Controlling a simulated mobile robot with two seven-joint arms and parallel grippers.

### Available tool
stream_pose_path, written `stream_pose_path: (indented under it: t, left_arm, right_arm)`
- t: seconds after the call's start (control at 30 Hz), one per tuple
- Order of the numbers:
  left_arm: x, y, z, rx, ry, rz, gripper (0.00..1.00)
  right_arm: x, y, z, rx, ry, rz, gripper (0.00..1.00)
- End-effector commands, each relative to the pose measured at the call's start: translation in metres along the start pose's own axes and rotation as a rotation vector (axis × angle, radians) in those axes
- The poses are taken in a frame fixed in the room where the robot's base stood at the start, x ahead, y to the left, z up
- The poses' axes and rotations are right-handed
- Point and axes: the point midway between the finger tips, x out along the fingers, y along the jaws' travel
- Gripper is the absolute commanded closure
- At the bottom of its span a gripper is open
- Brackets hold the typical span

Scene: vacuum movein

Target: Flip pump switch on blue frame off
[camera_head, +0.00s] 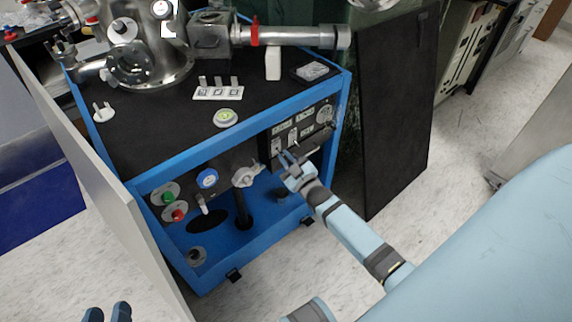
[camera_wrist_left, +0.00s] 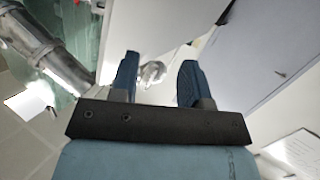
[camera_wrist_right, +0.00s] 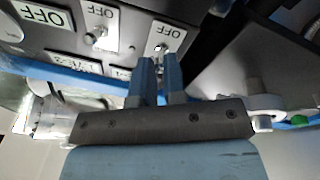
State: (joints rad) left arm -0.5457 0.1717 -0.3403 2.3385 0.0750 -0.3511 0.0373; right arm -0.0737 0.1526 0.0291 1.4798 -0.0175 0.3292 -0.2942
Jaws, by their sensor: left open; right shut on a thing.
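The blue frame (camera_head: 180,160) stands in the middle of the head view. A dark control panel (camera_head: 301,130) with white-labelled switches is set in its right front. My right gripper (camera_head: 286,158) is at the lower left of this panel. In the right wrist view, my right gripper (camera_wrist_right: 160,62) has its fingers close together on a small metal toggle, the pump switch (camera_wrist_right: 162,47), beside an OFF label. The fingertips partly hide the toggle, so its exact tilt is unclear. My left gripper (camera_head: 107,314) is at the bottom left, and the left wrist view shows it open and empty (camera_wrist_left: 157,75).
Another toggle (camera_wrist_right: 97,35) with an OFF label sits left of the held one in the right wrist view. A valve handle (camera_head: 246,176) and green and red buttons (camera_head: 179,214) are on the frame's front. A black board (camera_head: 396,120) stands at the right. Floor (camera_head: 475,120) beyond is clear.

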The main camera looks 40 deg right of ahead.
Motion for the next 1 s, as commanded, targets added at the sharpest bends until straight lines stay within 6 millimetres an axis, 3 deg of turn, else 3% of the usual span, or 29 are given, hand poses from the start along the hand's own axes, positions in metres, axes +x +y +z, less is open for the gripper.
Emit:
stream_pose_path:
  t: [0.03,0.27,0.4,0.6,1.0]
  left_arm:
    - [0.004,0.005,-0.006,-0.007,0.072,0.025,0.57]
    - [-0.002,0.033,-0.061,-0.055,0.367,0.138,0.57]
    - [0.006,0.029,-0.035,-0.054,0.267,0.136,0.57]
    - [0.010,0.027,-0.018,-0.053,0.198,0.141,0.57]
    - [0.012,0.027,-0.013,-0.051,0.169,0.143,0.57]
  right_arm:
    - [-0.002,-0.006,0.011,0.004,0.033,0.019,1.00]
    - [-0.001,-0.008,0.016,0.013,0.181,0.095,1.00]
    - [0.001,-0.009,0.017,0.018,0.246,0.129,1.00]
    - [0.002,-0.009,0.017,0.023,0.303,0.158,1.00]
    - [0.002,-0.008,0.016,0.024,0.325,0.169,1.00]
